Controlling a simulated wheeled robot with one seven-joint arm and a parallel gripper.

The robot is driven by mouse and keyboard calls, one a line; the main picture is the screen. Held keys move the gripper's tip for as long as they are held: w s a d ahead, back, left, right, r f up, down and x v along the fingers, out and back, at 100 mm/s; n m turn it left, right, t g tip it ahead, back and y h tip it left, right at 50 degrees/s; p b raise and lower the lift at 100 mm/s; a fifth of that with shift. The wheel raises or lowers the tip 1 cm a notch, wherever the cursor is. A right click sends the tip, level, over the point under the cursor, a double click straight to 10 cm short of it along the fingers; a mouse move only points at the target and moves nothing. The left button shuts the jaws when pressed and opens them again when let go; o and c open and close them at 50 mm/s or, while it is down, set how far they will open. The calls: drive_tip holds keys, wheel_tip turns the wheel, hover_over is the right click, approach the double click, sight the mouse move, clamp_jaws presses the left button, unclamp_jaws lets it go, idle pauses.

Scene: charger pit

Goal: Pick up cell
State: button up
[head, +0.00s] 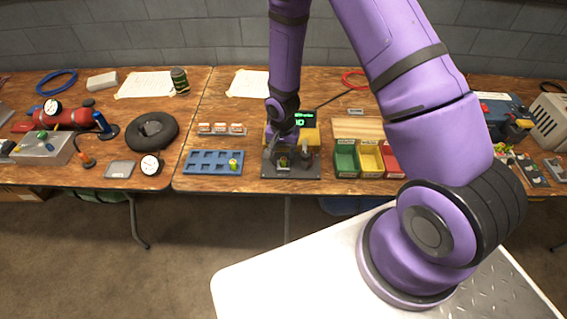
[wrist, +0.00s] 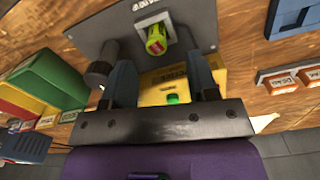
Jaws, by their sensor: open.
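A small yellow-green cell (wrist: 156,40) sits in a pale socket on the dark plate of the charger (wrist: 197,22). In the head view the cell (head: 283,161) shows small, below my gripper, on the charger base (head: 305,172). My gripper (wrist: 155,65) is open and empty, with one dark finger on each side. The cell lies beyond the fingertips, roughly centred between them, and looks apart from both. In the head view my gripper (head: 284,142) is over the charger and partly hides its yellow housing. Another yellow-green cell (head: 234,163) stands in the blue tray (head: 205,169).
A dark knob (wrist: 99,74) rises from the charger plate beside the left finger. Green, yellow and red bins (head: 345,159) stand to the right in the head view. Small orange-and-white labelled boxes (head: 221,129) sit behind the blue tray. The table's front edge is close to the charger.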

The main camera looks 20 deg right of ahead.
sight(283, 159)
drive_tip(key=shift+s+f, duration=0.15)
drive_tip(key=shift+f, duration=1.1)
drive_tip(key=shift+s+f, duration=0.1)
drive_tip(key=shift+f, duration=1.15)
clamp_jaws()
drive_tip(key=shift+r, duration=0.15)
